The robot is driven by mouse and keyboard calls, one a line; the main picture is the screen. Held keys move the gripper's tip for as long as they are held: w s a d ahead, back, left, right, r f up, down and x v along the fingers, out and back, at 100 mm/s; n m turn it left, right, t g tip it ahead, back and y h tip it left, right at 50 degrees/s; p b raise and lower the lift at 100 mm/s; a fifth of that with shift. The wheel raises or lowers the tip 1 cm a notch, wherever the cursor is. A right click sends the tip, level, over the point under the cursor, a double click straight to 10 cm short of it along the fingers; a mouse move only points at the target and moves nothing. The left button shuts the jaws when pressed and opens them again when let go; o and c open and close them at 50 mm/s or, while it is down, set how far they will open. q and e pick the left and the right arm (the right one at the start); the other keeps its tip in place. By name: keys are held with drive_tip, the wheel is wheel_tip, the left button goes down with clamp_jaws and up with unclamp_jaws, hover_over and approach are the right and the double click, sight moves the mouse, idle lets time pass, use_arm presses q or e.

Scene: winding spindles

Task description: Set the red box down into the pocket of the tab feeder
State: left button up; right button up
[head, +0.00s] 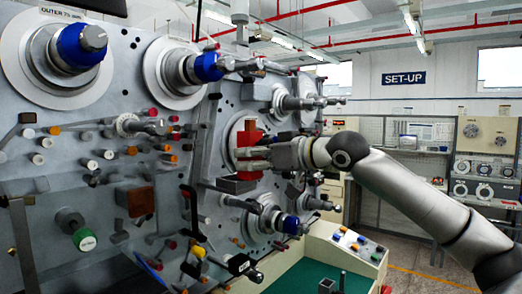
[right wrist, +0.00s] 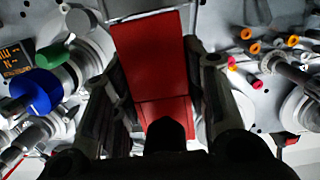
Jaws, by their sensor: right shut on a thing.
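The red box (head: 249,136) stands upright in front of the grey machine panel. My right gripper (head: 252,157) is shut on it from the right, around its middle. In the right wrist view the red box (right wrist: 156,60) lies between the two dark fingers. A dark grey, open-topped holder (head: 236,186), which looks like the tab feeder's pocket, is directly below the box. The box's lower end is at or just above its rim; I cannot tell whether it is inside. My left gripper is not in view.
Spindles and rollers stick out around the box, including one with a blue collar (head: 291,225) below right. A brown block (head: 136,201) is on the panel at left. A control console (head: 345,243) with coloured buttons stands below my right arm.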

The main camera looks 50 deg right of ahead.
drive_tip(key=shift+w+a+r+p, duration=0.1)
drive_tip(key=shift+w+r+p, duration=0.1)
drive_tip(key=shift+w+p, duration=0.5)
drive_tip(key=w+p, duration=0.3)
drive_tip(key=shift+a, duration=0.1)
drive_tip(key=shift+f+b, duration=1)
drive_tip(key=shift+f, duration=0.15)
drive_tip(key=o, duration=0.8)
drive_tip(key=shift+o, duration=0.3)
drive_tip(key=shift+s, duration=0.1)
